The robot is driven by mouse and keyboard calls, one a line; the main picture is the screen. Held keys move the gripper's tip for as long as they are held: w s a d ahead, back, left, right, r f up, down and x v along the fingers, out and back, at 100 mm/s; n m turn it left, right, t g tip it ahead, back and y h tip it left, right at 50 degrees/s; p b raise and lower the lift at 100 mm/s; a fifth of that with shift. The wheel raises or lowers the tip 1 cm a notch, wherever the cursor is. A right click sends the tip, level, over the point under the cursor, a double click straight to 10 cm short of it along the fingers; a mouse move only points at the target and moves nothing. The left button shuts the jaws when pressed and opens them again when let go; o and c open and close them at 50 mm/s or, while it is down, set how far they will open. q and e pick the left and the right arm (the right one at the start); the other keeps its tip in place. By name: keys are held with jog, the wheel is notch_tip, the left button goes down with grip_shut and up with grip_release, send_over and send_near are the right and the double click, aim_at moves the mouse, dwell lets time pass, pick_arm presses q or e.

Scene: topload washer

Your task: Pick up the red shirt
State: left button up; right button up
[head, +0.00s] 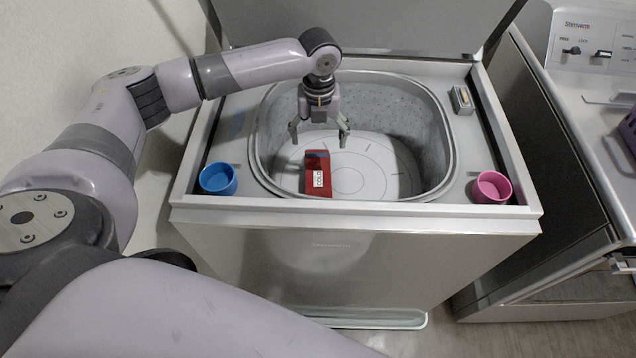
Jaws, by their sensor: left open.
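A red item (319,176) with a white label reading like "COLD" lies in the washer tub near its front wall; it looks like a folded red shirt, with a dark patch at its top end. My left gripper (319,140) points down into the tub, its two fingers spread apart. It appears above and slightly behind the red item in the picture, with nothing between the fingers. I cannot tell the exact height gap. My right gripper is not in view.
The open topload washer tub (436,150) has a raised rim. A blue cup (218,179) stands at the front left corner and a pink cup (491,188) at the front right. The raised lid (360,22) is behind. A second appliance (600,130) stands at right.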

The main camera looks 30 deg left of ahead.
pick_arm(q)
send_near(318, 175)
jog(key=f, duration=0.5)
jog(key=shift+w+a+f+p, duration=0.1)
jog(key=shift+w+f+p, duration=0.1)
jog(key=shift+w+p, duration=0.15)
jog(key=shift+s+f+p, duration=0.15)
jog(key=shift+f+p, duration=0.05)
jog(key=shift+f, duration=1.15)
jog(key=shift+s+f+p, duration=0.15)
jog(key=shift+f, duration=1.2)
jog(key=shift+c, duration=0.4)
jog(key=c, duration=1.3)
jog(key=shift+r, duration=0.1)
jog(key=shift+c, duration=0.5)
jog(key=shift+r, duration=0.1)
